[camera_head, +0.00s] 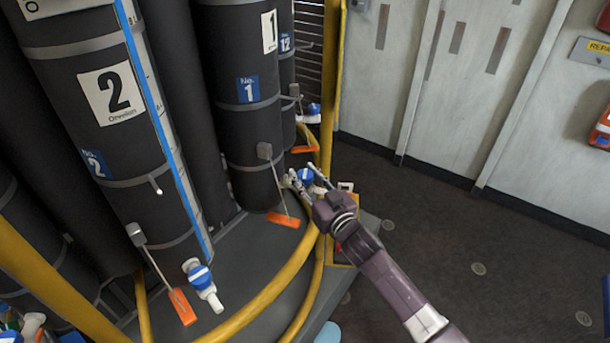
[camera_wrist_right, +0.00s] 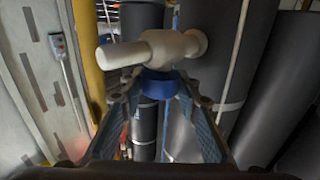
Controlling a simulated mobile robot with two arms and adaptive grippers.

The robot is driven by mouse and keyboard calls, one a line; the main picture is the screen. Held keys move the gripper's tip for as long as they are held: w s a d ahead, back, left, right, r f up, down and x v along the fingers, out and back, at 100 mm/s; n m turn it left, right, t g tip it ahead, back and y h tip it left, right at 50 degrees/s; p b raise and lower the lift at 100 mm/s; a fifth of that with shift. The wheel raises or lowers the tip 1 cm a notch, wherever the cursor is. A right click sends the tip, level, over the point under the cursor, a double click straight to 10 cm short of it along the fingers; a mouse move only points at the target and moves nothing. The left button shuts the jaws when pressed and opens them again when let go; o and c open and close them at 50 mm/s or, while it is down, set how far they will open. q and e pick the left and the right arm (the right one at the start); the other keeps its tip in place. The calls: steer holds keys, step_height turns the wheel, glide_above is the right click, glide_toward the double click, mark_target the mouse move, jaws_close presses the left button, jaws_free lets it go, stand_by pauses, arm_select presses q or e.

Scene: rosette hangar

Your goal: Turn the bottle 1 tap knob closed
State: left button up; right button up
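Bottle 1 (camera_head: 247,130) is a tall dark cylinder with a blue No. 1 label, standing left of my right gripper in the head view. Its tap has a blue knob (camera_head: 306,178), partly hidden by my right gripper (camera_head: 307,181), which is at the tap. In the right wrist view the pale tap body (camera_wrist_right: 150,50) crosses the upper middle. The blue knob (camera_wrist_right: 158,86) lies between the two fingertips. The fingers are spread on either side of it; contact is not clear. My left gripper is not in view.
Bottle 2 (camera_head: 100,130) stands at the left with its own blue-knobbed tap (camera_head: 200,276). A yellow rail (camera_head: 278,290) curves in front of the bottles. Orange tags (camera_head: 283,219) hang low. Dark floor (camera_head: 440,235) and pale doors (camera_head: 470,80) are clear at the right.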

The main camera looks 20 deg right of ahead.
steer(key=c, duration=0.4)
steer(key=shift+a+m+h+b, duration=0.15)
steer(key=shift+m+h+b, duration=0.25)
steer(key=shift+b, duration=0.1)
steer(key=shift+r+m+h+b, duration=0.1)
steer(key=shift+m+h+b, duration=1)
steer(key=shift+h+b, duration=0.6)
steer(key=o, duration=1.2)
